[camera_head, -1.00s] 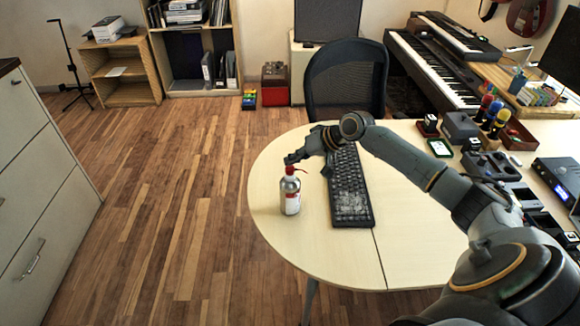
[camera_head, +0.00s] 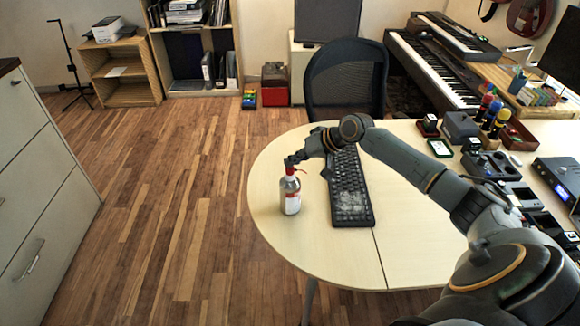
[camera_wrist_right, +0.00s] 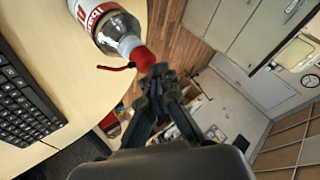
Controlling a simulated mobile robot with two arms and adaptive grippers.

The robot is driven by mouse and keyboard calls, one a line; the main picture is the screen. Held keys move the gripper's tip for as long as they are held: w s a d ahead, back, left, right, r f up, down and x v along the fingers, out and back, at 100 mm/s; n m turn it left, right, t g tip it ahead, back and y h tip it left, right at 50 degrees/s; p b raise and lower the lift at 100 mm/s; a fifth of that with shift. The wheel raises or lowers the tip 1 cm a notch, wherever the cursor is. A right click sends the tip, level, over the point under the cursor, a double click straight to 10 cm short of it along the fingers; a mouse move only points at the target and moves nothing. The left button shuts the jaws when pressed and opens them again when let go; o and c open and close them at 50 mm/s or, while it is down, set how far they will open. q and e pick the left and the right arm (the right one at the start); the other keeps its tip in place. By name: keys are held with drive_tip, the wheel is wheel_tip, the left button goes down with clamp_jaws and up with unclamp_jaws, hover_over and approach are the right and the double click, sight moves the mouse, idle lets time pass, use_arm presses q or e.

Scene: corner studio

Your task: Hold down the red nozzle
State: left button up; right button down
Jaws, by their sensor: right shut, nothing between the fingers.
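The bottle (camera_head: 291,200) stands upright near the left rim of the table, with a red and white label. In the right wrist view the bottle (camera_wrist_right: 108,22) is at the top, and its red nozzle (camera_wrist_right: 142,58) points left in the picture. My right gripper (camera_head: 291,160) is shut and empty, with its fingertips at the top of the red nozzle (camera_head: 290,171). In the right wrist view the fingertips (camera_wrist_right: 158,72) are right against the end of the nozzle; whether it is pressed down I cannot tell. My left gripper is not in view.
A black keyboard (camera_head: 350,190) lies on the table (camera_head: 290,255) just right of the bottle. A dark office chair (camera_head: 345,82) stands behind the table. Several devices and tools crowd the table's right side. The front of the table is clear.

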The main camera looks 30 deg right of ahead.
sight(293, 168)
drive_tip(key=shift+s+f, duration=0.15)
drive_tip(key=shift+f, duration=0.35)
idle(1.2)
idle(0.7)
drive_tip(key=shift+r+p, duration=0.95)
drive_tip(key=shift+r, duration=0.25)
drive_tip(key=shift+w+r, duration=0.2)
wheel_tip(293, 168, up, 5)
drive_tip(key=p, duration=0.5)
drive_tip(key=shift+f, duration=0.1)
drive_tip(key=shift+f, duration=0.1)
